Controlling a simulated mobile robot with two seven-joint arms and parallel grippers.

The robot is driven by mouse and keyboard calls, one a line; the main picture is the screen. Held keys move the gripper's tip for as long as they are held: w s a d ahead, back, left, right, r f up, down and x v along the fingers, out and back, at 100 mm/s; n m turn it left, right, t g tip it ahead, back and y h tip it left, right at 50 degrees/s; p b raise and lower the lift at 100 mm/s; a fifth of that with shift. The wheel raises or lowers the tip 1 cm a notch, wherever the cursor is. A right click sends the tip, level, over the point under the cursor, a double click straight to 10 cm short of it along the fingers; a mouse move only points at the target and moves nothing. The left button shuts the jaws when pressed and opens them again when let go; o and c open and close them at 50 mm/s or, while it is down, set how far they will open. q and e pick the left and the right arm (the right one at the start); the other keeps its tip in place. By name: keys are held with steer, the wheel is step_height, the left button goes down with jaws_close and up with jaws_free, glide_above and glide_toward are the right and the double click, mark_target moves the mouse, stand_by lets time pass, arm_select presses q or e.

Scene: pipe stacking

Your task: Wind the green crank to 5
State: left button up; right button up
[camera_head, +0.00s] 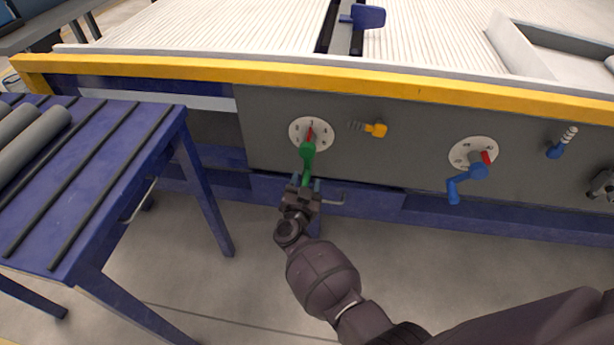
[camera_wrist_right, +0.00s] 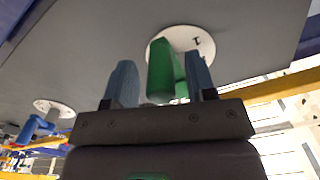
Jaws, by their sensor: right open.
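The green crank (camera_head: 308,152) sits on a white numbered dial (camera_head: 297,131) with a red pointer (camera_head: 310,134) on the grey panel at centre. The crank's handle points downward, and the pointer is near the top of the dial. My right gripper (camera_head: 304,184) is at the lower end of the green handle. In the right wrist view the green handle (camera_wrist_right: 161,75) stands between the two blue-grey fingers (camera_wrist_right: 160,84), which are apart. Only one numeral on the dial (camera_wrist_right: 185,38) reads clearly there. My left gripper is in neither view.
A blue crank (camera_head: 467,177) on a second dial (camera_head: 462,152) is to the right. A yellow handle (camera_head: 376,129) and a small blue handle (camera_head: 556,151) also stick out of the panel. A blue table (camera_head: 95,180) with grey pipes (camera_head: 35,140) stands left. A yellow rail (camera_head: 230,72) runs above.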

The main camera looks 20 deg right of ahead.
steer(key=shift+w+d, duration=0.15)
steer(key=shift+w, duration=0.15)
jaws_close()
stand_by(0.3)
